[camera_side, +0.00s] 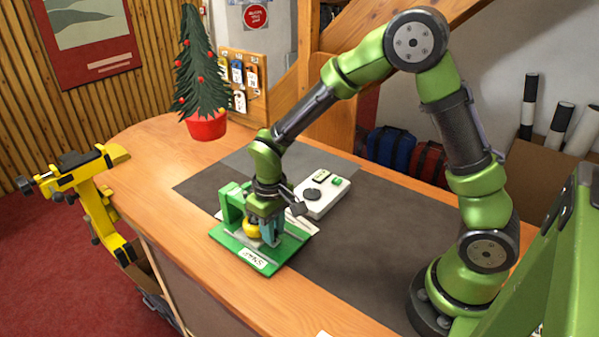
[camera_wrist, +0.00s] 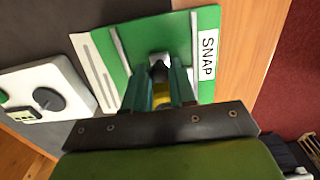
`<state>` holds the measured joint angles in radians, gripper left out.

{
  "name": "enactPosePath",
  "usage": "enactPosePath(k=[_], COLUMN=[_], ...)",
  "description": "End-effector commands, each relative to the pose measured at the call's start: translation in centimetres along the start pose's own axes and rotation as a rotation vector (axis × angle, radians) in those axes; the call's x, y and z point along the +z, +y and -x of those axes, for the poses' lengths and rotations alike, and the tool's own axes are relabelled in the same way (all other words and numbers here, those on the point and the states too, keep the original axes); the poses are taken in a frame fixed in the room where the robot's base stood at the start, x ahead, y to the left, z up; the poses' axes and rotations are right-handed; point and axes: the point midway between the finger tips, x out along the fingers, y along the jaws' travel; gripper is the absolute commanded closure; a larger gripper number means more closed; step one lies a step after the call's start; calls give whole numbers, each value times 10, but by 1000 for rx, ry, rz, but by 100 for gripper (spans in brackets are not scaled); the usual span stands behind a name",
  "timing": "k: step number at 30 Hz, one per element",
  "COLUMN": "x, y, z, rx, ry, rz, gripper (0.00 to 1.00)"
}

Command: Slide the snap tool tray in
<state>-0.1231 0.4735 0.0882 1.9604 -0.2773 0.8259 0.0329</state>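The green snap tool (camera_side: 282,247) lies on the bench near its front edge, with a white SNAP label (camera_wrist: 207,55) on its base. A green upright block (camera_side: 232,203) stands at its left end in the side view. A yellow part (camera_side: 251,229) sits low over the base; it also shows in the wrist view (camera_wrist: 162,99). My gripper (camera_side: 263,239) points down over the tool, its teal fingers (camera_wrist: 160,88) on either side of the yellow part. Whether they touch it is unclear. A dark rounded piece (camera_wrist: 159,69) shows just beyond the fingertips. I cannot make out the tray's edges.
A white box with a dark dial and a green button (camera_side: 322,195) stands just behind the tool. A small tree in a red pot (camera_side: 207,125) is at the back left. A yellow clamp-like stand (camera_side: 92,190) is at the left bench edge. The dark mat is clear to the right.

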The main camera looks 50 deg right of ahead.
Motion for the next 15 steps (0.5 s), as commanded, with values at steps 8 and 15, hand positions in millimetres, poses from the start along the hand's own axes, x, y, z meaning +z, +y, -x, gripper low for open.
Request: enactPosePath(k=[8,15], x=[0,-1], y=[0,0], z=[0,16], rx=[0,0], ry=[0,4], rz=[0,0], gripper=[66,66])
